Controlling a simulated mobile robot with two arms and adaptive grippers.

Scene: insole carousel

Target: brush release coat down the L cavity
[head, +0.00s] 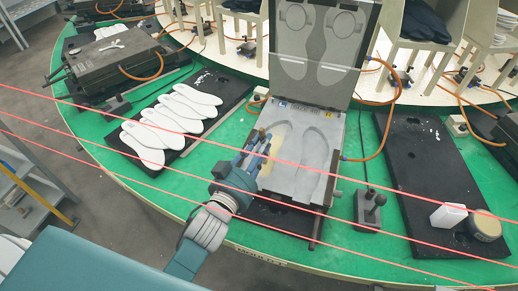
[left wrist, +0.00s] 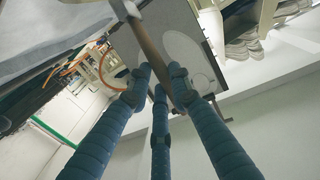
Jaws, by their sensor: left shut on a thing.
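The open mould (head: 298,185) lies on the green carousel top with its lid (head: 322,50) raised behind it. Its lower half has two foot-shaped cavities: the left one (head: 281,145) has a yellowish tint along its left side, and the right one (head: 314,155) is plain grey. My left gripper (head: 254,147) is over the left edge of the mould, beside the left cavity. In the left wrist view it is shut on a brown brush handle (left wrist: 148,42). The bristles are not clear in either view, and I cannot tell whether they touch the cavity. My right gripper is not in view.
White insoles (head: 166,122) lie on a black mat at left. At right, a white container (head: 448,215) and a round jar (head: 484,224) stand on another black mat (head: 412,170). A black lever device (head: 370,208) stands right of the mould. Red lines cross the front of the view.

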